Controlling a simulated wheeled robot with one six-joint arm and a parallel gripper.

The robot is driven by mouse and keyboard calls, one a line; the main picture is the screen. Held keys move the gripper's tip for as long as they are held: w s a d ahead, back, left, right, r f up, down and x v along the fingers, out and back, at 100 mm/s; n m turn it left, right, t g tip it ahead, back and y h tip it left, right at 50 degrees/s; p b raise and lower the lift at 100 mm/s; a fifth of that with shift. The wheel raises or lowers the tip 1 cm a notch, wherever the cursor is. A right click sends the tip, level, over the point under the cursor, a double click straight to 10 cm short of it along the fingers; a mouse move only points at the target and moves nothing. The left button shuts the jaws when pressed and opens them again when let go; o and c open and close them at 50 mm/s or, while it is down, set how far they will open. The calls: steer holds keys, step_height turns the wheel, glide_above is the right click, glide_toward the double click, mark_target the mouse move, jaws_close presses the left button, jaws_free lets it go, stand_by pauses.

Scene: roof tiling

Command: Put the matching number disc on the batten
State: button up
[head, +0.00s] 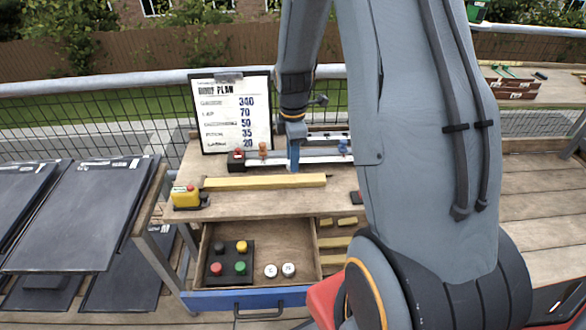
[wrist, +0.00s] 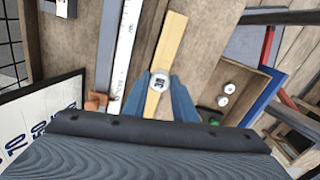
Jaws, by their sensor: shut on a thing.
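My gripper (head: 293,160) has blue fingers and is over the back of the bench in the head view. In the wrist view my gripper (wrist: 160,90) is shut on a white number disc (wrist: 159,82) with dark marks too small to read surely. The pale yellow batten (head: 265,182) lies across the bench; in the wrist view the batten (wrist: 168,45) runs behind the held disc, and I cannot tell whether they touch. Two white discs (head: 271,271) (head: 288,269) lie in the drawer.
The open drawer (head: 300,240) holds a black tray (head: 229,263) with several coloured buttons. A yellow box with a red button (head: 186,196) stands at the bench's left. A metal rail with coloured sliders (head: 320,157) lies behind the batten.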

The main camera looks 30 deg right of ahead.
steer(key=shift+f+p, duration=0.5)
steer(key=shift+f, duration=1.65)
steer(key=shift+f, duration=0.1)
steer(key=o, duration=1)
step_height(320, 180, up, 12)
steer(key=b, duration=0.3)
steer(key=shift+f, duration=0.25)
steer(key=shift+s+r, duration=0.1)
steer(key=shift+r, duration=0.1)
steer(key=shift+s+a+r, duration=0.15)
steer(key=shift+a+r, duration=0.05)
steer(key=shift+a, duration=0.05)
steer(key=s+a+m, duration=0.3)
steer(key=s+m, duration=0.2)
steer(key=s+a+m, duration=0.4)
steer(key=s+m, duration=0.1)
steer(key=s+a+m+t, duration=0.1)
steer(key=s+a+m, duration=0.2)
steer(key=s+m, duration=0.2)
steer(key=shift+s+a+r, duration=0.25)
steer(key=shift+r, duration=0.15)
